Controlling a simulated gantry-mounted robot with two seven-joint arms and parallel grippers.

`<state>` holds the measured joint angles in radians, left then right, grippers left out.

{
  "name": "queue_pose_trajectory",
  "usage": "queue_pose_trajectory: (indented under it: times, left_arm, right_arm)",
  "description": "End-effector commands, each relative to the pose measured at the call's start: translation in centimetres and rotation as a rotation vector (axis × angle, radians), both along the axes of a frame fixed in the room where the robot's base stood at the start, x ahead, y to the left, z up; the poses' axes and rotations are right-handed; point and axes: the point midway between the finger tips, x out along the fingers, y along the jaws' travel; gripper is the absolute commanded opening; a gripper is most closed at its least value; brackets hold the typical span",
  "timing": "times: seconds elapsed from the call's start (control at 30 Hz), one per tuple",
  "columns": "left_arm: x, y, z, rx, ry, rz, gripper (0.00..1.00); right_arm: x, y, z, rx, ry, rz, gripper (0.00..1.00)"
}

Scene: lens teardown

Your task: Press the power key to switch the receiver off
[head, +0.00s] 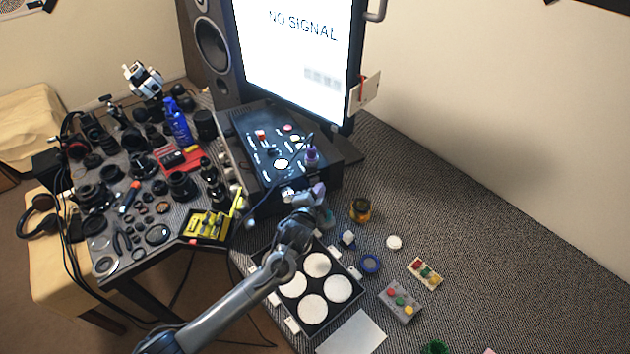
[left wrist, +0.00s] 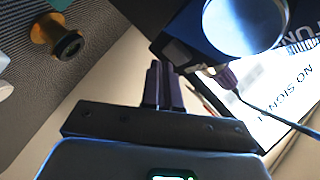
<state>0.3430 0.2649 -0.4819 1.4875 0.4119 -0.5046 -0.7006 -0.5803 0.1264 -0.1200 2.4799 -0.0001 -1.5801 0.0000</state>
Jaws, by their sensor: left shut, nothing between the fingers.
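The receiver (head: 338,150) is taken to be the black box below the lit screen (head: 295,60), which reads "NO SIGNAL". Its top panel carries several knobs and buttons. I cannot pick out the power key. My left gripper (head: 314,191) is at the box's front right corner, partly hiding it. In the left wrist view its dark fingers (left wrist: 165,85) are shut and empty, close to the box (left wrist: 175,50); whether they touch it I cannot tell. My right gripper is out of view.
A purple plug (head: 311,156) with a cable stands by the box's right side and shows in the left wrist view (left wrist: 225,78). A black tray (head: 345,305) with white discs lies in front. Lens parts crowd the left table.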

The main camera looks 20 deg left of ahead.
Motion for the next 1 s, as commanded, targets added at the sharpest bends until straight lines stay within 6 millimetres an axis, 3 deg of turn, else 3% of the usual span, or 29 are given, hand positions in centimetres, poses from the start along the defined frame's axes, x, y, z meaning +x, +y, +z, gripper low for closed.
queue_pose_trajectory:
  times: [0.37,1.0]
  left_arm:
    - [-0.3,-0.4,0.1,-0.001,-0.001,-0.001,0.00]
    - [-3.7,-4.5,0.1,-0.002,-0.002,0.000,0.00]
  right_arm:
    - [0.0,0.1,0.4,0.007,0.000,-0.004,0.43]
    - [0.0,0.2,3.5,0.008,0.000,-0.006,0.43]
